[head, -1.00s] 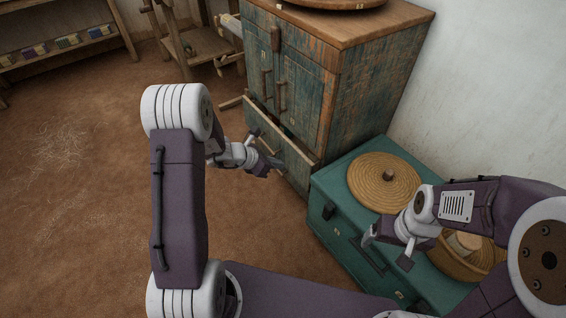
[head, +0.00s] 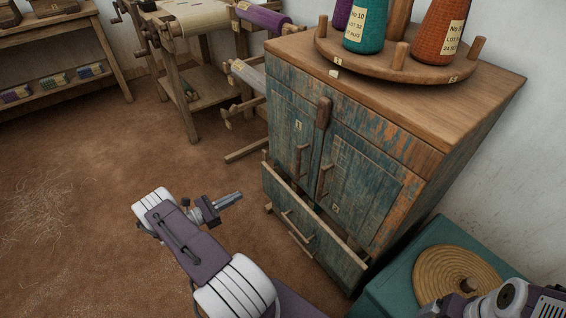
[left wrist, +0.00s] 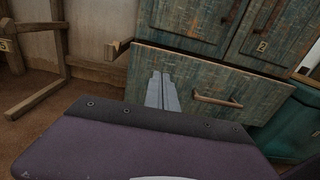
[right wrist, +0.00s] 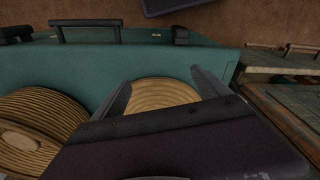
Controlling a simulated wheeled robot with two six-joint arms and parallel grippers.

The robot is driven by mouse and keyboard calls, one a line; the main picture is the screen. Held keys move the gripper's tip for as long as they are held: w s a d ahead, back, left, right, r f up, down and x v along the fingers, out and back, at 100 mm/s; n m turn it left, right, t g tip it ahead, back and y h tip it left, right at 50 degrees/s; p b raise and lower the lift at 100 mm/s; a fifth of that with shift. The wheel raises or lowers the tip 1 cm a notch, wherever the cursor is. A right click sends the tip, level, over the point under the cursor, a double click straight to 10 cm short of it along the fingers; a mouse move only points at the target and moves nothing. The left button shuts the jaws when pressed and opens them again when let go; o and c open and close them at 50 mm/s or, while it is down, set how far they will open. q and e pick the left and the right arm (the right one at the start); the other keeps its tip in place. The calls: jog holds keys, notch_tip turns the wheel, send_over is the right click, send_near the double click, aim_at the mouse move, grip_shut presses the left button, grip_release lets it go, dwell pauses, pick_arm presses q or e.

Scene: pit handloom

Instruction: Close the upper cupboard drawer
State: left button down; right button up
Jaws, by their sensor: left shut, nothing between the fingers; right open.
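The blue-green worn cupboard (head: 390,115) stands at the right of the head view, with two doors above a drawer. The drawer (head: 335,240) is pulled out, with a gap behind its front's top edge. In the left wrist view its front (left wrist: 260,97) and bar handle (left wrist: 217,98) face me. My left gripper (head: 240,195) is shut and empty, left of the drawer front in the head view. In the left wrist view its fingers (left wrist: 162,90) point at the front, left of the handle; contact cannot be told. My right gripper (right wrist: 162,88) is open above a round woven lid.
A teal chest (head: 390,290) carrying the woven lid (head: 455,275) stands right of the cupboard. Thread cones (head: 440,40) stand on a round rack on the cupboard top. A wooden loom frame (head: 190,75) is behind on the left.

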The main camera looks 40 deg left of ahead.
jog(key=shift+f, duration=0.1)
pick_arm(q)
jog(key=b, duration=0.4)
send_near(272, 176)
jog(key=x, duration=0.6)
jog(key=shift+w+f, duration=0.2)
jog(key=shift+f, duration=0.15)
pick_arm(e)
notch_tip(272, 176, down, 4)
jog(key=shift+r, duration=0.1)
pick_arm(q)
jog(key=shift+w+d+r, duration=0.1)
jog(key=shift+w, duration=0.1)
jog(key=x, duration=0.4)
jog(key=shift+w+b, duration=0.35)
jog(key=shift+w, duration=0.05)
pick_arm(e)
jog(key=shift+f, duration=0.4)
pick_arm(q)
jog(key=shift+r, duration=0.2)
pick_arm(e)
jog(key=shift+s+r, duration=0.1)
jog(key=shift+s, duration=0.05)
